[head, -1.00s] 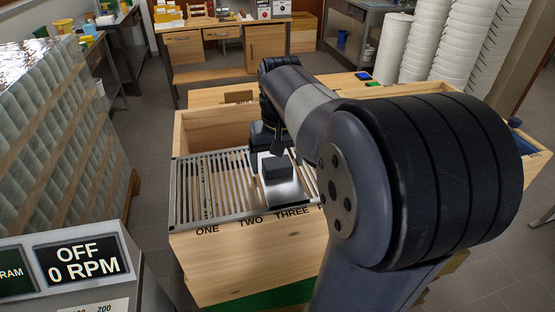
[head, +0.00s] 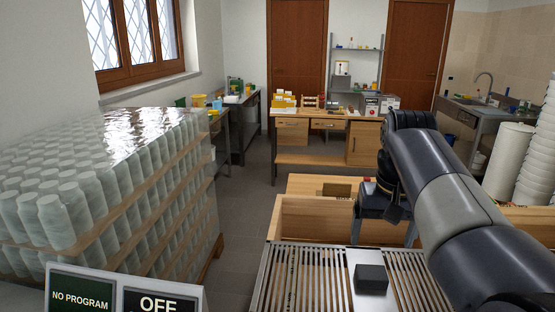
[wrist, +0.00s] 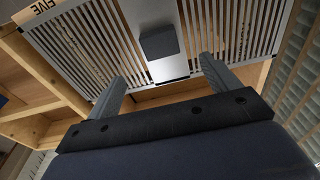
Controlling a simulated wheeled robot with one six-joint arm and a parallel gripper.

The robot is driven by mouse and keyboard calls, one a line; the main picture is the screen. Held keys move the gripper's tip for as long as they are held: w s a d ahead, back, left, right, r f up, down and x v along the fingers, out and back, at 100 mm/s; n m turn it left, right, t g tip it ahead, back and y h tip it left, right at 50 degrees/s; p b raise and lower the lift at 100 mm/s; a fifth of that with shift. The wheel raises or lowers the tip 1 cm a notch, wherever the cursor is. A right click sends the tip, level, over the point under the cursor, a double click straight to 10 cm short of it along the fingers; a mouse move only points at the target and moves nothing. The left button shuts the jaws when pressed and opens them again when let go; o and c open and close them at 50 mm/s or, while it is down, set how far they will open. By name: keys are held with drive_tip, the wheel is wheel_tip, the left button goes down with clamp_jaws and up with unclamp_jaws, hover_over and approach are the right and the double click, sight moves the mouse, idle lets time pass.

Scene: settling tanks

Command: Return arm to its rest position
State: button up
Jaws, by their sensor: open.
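My arm reaches in from the right of the head view. My gripper (head: 392,208) hangs beyond the slatted metal grate, above the wooden tank. In the wrist view my gripper (wrist: 163,70) has two grey fingers spread wide with nothing between them. A dark block (head: 371,278) sits on a pale metal plate on the grate (head: 309,275). The block (wrist: 159,43) also shows ahead of the fingertips in the wrist view, apart from them.
A wrapped pallet of jars (head: 100,190) stands at the left. A control panel (head: 82,300) reading NO PROGRAM and OFF is at the lower left. A wooden desk (head: 325,137) stands behind. White stacked tubs (head: 545,150) are at the right. Open floor lies left of the tank.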

sight(372, 271)
drive_tip(key=f, duration=0.7)
drive_tip(key=w+f, duration=0.1)
drive_tip(key=f, duration=0.3)
drive_tip(key=shift+w+d, duration=0.1)
drive_tip(key=shift+d, duration=0.05)
drive_tip(key=shift+f+b, duration=0.1)
drive_tip(key=shift+b, duration=0.45)
drive_tip(key=shift+w+r, duration=0.15)
drive_tip(key=shift+r, duration=0.05)
drive_tip(key=shift+w, duration=0.25)
drive_tip(key=shift+s, duration=0.1)
